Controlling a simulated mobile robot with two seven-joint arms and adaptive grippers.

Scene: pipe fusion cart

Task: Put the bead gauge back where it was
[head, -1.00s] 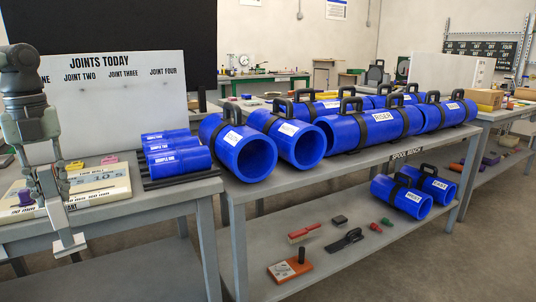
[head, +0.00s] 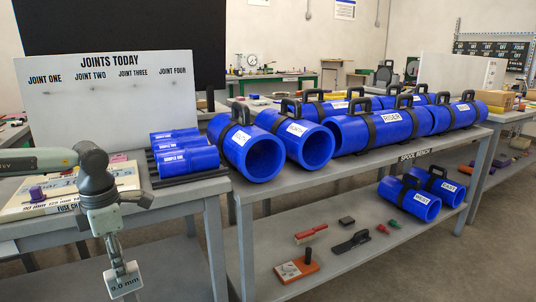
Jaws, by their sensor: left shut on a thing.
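The bead gauge (head: 124,284) appears to be the small light-grey plate marked "9.0 mm" at the lower left. My left gripper (head: 116,264) points down and is shut on its upper part. The gauge hangs tilted in the air in front of the left bench, below the level of its top, apart from any surface. My right gripper is not in view.
A fuse chart board (head: 75,196) with a purple piece (head: 37,193) lies on the left bench. A Joints Today board (head: 110,100) stands behind. Blue sample pipes (head: 188,160) sit in a black rack. The spool bench (head: 345,165) holds large blue spools. Its lower shelf (head: 345,262) holds small tools.

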